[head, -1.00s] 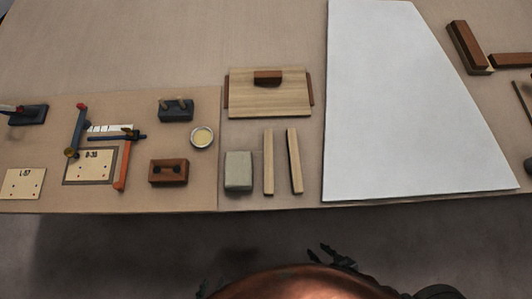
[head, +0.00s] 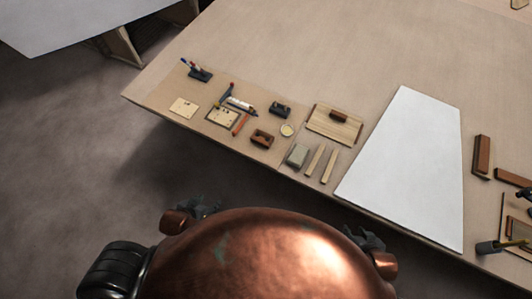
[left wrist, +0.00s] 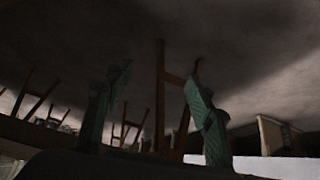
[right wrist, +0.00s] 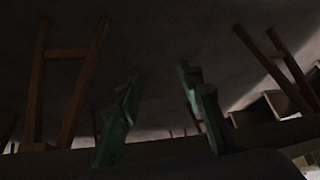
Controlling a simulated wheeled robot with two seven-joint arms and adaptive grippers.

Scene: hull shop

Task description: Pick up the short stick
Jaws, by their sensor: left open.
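Two pale wooden sticks lie side by side on the table near its front edge in the head view, a left stick (head: 314,160) and a right stick (head: 329,166). They look close in length; I cannot surely tell which is shorter. My left gripper (head: 205,208) and right gripper (head: 365,240) show partly behind my copper body, both away from the sticks and off the table edge. In the left wrist view the left gripper's fingers (left wrist: 155,80) are apart and empty. In the right wrist view the right gripper's fingers (right wrist: 160,78) are apart and empty.
A grey-green block (head: 298,155) lies just left of the sticks. A wooden board (head: 345,125) with a brown block (head: 339,116) is behind them. A large white sheet (head: 405,165) lies to the right. A brown holed block (head: 262,138) and small tools lie further left.

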